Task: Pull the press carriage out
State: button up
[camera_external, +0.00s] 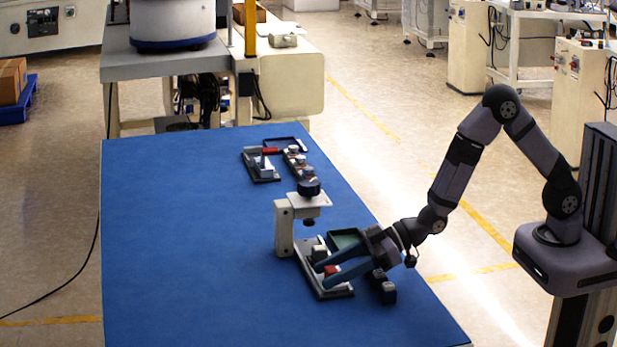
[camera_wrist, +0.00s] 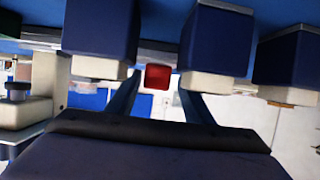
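The press (camera_external: 284,228) is a pale frame with a dark knob on top, standing on the blue table. Beside its foot lies a grey base plate (camera_external: 310,277), with the press carriage (camera_external: 319,252) as a small pale block on it. A red block (camera_external: 332,269), seemingly the carriage's handle, sits at its near side. It also shows as a red square in the wrist view (camera_wrist: 157,76). My gripper (camera_external: 321,276) reaches in from the right, its two blue fingers spread around the red block. In the wrist view, gaps show between the block and both fingers (camera_wrist: 158,88). The fingers partly hide the carriage.
A green tray (camera_external: 343,238) lies close behind my gripper. A dark blue block (camera_external: 385,291) stands right of it. Farther back are another fixture (camera_external: 262,170), a row of small parts (camera_external: 298,163) and a dark frame (camera_external: 287,139). The blue table (camera_external: 185,250) is clear on the left.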

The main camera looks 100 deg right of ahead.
jog(key=shift+s, duration=0.1)
jog(key=shift+b+v, duration=0.3)
jog(key=shift+v, duration=3.3)
